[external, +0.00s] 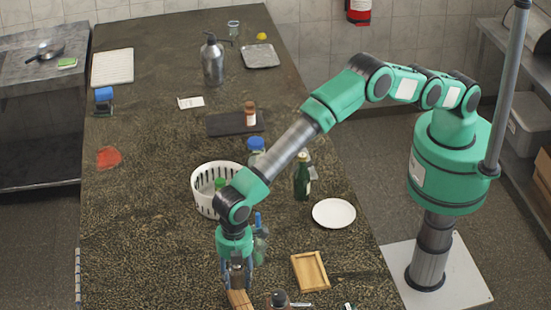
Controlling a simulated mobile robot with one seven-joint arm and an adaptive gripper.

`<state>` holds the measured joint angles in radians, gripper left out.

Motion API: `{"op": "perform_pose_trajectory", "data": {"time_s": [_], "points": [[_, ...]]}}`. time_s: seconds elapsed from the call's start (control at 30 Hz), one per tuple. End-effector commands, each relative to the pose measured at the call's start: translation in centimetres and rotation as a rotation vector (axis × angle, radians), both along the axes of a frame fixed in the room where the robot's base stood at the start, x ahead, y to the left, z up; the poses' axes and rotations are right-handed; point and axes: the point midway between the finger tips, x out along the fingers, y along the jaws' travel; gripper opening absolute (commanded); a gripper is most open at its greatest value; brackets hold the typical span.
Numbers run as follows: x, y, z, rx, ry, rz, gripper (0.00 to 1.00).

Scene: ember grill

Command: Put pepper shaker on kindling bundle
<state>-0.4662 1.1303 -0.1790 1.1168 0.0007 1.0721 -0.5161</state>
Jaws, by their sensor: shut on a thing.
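My gripper (238,283) points down at the front of the table, low over the kindling bundle (240,300), a light brown wooden thing cut off by the picture's bottom edge. My gripper is shut on a small, greyish thing, which looks to be the pepper shaker (237,272); the fingers hide much of it. It stands upright, right above or touching the wood; I cannot tell which.
A dark-topped container (279,299) stands close on the right, with a wooden tray (310,271) beyond it. A white basket (205,190), a clear bottle (260,245), a green bottle (302,178) and a white plate (334,213) stand behind. The table's left front is clear.

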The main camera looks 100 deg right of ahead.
Motion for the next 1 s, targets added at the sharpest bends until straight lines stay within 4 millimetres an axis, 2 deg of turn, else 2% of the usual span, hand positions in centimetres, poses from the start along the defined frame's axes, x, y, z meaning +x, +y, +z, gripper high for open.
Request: {"op": "perform_pose_trajectory", "data": {"time_s": [0.13,0.43,0.87,0.9,1.0], "points": [[0.0,0.0,-0.6,0.000,0.000,0.000,0.07],[0.0,0.0,-3.2,0.000,-0.001,0.000,0.07],[0.0,0.0,-3.7,0.000,-0.001,0.000,0.07],[0.0,0.0,-3.8,0.001,-0.001,0.000,0.43],[0.0,0.0,-3.7,0.000,0.000,0.000,0.60]]}}
